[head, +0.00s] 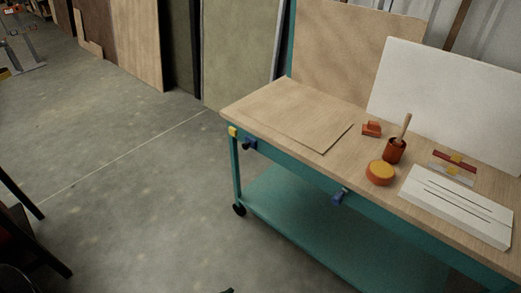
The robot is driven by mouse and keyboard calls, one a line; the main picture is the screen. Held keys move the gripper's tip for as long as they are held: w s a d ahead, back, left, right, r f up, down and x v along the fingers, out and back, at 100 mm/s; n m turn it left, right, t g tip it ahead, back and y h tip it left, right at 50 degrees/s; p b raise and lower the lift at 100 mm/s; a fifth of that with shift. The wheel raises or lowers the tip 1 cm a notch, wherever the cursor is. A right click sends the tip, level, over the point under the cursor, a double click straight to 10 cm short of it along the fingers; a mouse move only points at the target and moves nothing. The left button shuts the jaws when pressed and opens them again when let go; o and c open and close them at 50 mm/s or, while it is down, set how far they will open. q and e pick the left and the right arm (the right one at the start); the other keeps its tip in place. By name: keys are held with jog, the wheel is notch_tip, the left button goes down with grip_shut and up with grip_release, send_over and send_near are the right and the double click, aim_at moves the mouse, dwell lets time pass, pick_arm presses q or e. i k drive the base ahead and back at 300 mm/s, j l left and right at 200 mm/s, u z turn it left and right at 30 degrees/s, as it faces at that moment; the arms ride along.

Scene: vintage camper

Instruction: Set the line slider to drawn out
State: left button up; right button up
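On the wooden top of a teal cart, at the right, lies a small panel with a red strip (468,164) and a pale strip, each with a small yellow piece on it. In front of it lies a white slab (457,206) with thin dark lines along it. I cannot tell for sure which of these is the line slider, nor read its setting at this size. Neither of my grippers can be made out; a small dark tip at the bottom edge is too cut off to identify.
A white board (450,95) leans behind. The floor (130,190) left of it is largely clear.

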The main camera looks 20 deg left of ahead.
aim_at(250, 142)
jog(key=i+j+z, duration=0.25)
jog(key=j, duration=0.3)
jog(key=i+j+z, duration=0.25)
jog(key=j, duration=0.4)
